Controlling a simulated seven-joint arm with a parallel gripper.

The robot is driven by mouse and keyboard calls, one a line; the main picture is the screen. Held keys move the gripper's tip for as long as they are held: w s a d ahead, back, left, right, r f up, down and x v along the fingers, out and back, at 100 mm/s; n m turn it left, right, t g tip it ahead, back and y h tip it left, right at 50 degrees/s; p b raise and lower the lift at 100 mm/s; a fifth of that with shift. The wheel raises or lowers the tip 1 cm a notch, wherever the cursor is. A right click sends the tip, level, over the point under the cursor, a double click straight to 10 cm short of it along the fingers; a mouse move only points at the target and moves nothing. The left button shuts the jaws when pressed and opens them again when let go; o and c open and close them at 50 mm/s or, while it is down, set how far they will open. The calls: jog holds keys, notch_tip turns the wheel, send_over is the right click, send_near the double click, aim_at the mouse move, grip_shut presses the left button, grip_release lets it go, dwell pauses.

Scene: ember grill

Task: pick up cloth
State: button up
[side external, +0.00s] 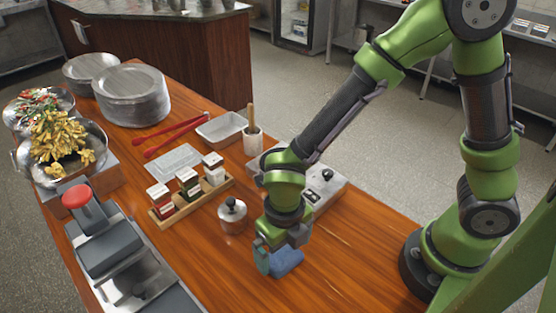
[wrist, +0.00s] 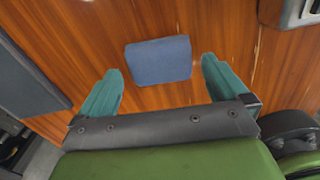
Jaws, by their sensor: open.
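A folded blue cloth (wrist: 158,61) lies on the wooden table, centred between and just beyond my fingertips in the wrist view. In the side external view the cloth (side external: 286,262) shows partly, at the near side of the table, with my gripper in front of part of it. My gripper (wrist: 160,80) has two teal fingers spread wide, one to each side of the cloth, with nothing between them. In the side external view my gripper (side external: 268,258) points down right by the cloth. I cannot tell its exact height above the table.
A lidded metal pot (side external: 232,215) stands left of my gripper. A wooden rack with spice jars (side external: 190,195) is behind it. A metal box (side external: 325,188) sits behind my arm. A grey press with a red knob (side external: 110,245) is at left. Table (side external: 345,255) to the right is clear.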

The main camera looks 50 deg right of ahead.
aim_at(283, 255)
notch_tip(283, 255, down, 2)
jog(key=shift+c, duration=0.2)
jog(key=c, duration=0.8)
notch_tip(283, 255, up, 10)
jog(key=shift+r, duration=0.1)
jog(key=shift+c, duration=0.2)
